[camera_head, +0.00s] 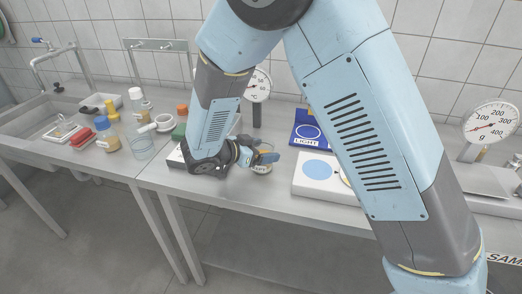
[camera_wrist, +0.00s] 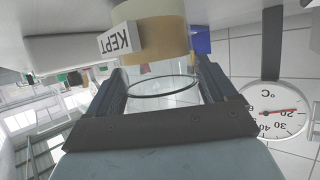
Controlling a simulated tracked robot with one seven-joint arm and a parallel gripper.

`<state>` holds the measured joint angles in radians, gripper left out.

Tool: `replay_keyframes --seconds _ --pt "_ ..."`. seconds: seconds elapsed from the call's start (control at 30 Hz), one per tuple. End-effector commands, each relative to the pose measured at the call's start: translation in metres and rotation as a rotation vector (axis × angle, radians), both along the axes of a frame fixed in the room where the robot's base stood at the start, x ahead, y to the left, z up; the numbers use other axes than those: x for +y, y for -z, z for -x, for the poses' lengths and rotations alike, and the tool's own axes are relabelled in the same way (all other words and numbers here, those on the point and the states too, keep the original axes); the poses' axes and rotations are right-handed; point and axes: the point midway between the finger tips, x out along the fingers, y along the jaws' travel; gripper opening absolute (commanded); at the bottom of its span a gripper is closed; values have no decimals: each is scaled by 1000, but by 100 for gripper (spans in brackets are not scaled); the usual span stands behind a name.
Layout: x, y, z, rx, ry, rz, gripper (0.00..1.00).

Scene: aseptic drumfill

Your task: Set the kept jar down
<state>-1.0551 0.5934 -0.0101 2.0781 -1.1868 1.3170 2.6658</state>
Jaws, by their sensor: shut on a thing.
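The kept jar (camera_wrist: 162,82) is clear glass with a tan content, between the two fingers of my gripper (camera_wrist: 162,90) in the wrist view. That view is upside down. A white label reading KEPT (camera_wrist: 121,39) shows at the jar's tan part; whether it is fixed to the jar I cannot tell. In the head view my gripper (camera_head: 262,157) is shut on the jar (camera_head: 262,168) over the bench's front part, left of a white plate with a blue disc (camera_head: 317,169). Whether the jar's base touches the bench is not clear.
A blue LIGHT sign (camera_head: 307,132) stands behind the white plate. A °C dial (camera_head: 257,84) stands behind my gripper and a gram scale dial (camera_head: 490,126) at the right. Jars, a clear beaker (camera_head: 141,145) and red blocks (camera_head: 82,138) crowd the left, beside the sink (camera_head: 35,120).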

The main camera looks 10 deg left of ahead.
Motion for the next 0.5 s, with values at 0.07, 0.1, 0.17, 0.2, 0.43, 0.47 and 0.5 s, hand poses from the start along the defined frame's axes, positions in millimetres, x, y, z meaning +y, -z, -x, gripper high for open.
replay_keyframes --seconds 0.07,0.1,0.17,0.2,0.43,0.47,0.5 --pt "0 1 0 -1 -1 -1 42" --pt "0 1 0 -2 0 -2 42" --pt "0 1 0 -2 0 -2 42" --pt "0 1 0 -2 0 -2 42" --pt "0 2 0 -1 -1 -1 93" --pt "0 2 0 -1 0 -1 96" --pt "0 2 0 -1 -1 -1 100"
